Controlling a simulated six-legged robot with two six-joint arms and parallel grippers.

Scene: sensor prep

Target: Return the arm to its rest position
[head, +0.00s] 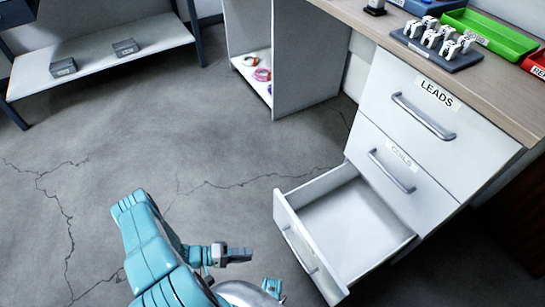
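My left arm, teal with metal joints, comes in at the bottom of the head view, left of the open drawer. What looks like its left gripper (238,255) is a short dark piece on a metal collar, over the floor and apart from the drawer. I see nothing held there, but its fingers are too small and dark to tell open from shut. My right gripper is not in view.
The bottom drawer (345,222) of a white cabinet (408,133) is pulled out and looks empty; drawers labelled LEADS and COILS are closed. A worktop (460,88) holds trays. A low shelf (100,62) with two grey boxes stands upper left. Cracked floor (130,130) is clear.

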